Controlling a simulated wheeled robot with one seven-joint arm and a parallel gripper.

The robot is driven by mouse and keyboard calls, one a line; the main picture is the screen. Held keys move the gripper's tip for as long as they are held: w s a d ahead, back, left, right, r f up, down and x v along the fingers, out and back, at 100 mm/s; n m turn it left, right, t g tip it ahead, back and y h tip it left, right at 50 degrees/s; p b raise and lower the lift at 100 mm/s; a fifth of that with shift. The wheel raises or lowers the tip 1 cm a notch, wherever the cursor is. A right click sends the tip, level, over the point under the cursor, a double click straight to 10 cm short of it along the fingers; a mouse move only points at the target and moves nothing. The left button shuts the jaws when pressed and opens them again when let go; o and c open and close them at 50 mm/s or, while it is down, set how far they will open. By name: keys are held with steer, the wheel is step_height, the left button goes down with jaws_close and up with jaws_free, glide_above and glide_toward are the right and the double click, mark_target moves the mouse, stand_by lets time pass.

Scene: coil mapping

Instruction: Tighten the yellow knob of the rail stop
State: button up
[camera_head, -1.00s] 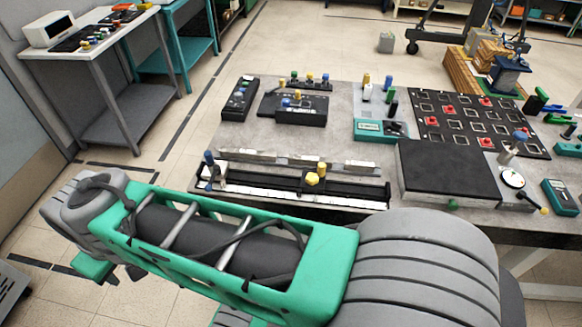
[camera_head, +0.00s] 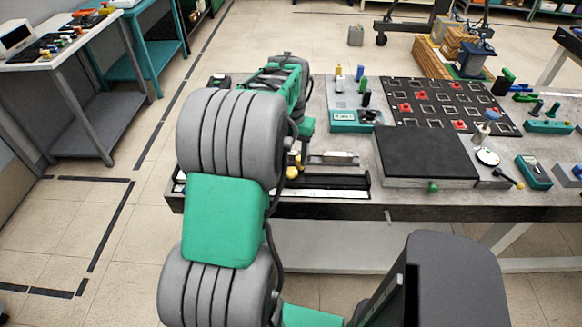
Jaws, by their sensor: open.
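The yellow knob (camera_head: 292,172) of the rail stop shows in part in the head view, just right of my thick grey arm joint. It sits on the dark rail (camera_head: 345,182) along the front edge of the grey table. My arm covers the left part of the rail and most of the stop. My gripper cannot be made out; it is hidden behind my arm links, which reach out over the left part of the table.
A black plate (camera_head: 428,152) lies right of the rail, with a dial gauge (camera_head: 488,157) beside it. Behind are a teal meter box (camera_head: 355,120) and a black board with red pieces (camera_head: 448,104). A side table (camera_head: 75,50) stands at the far left.

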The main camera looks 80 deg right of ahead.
mark_target(291, 171)
step_height(291, 171, down, 5)
steer(key=shift+f, duration=0.2)
jaws_close()
stand_by(0.6)
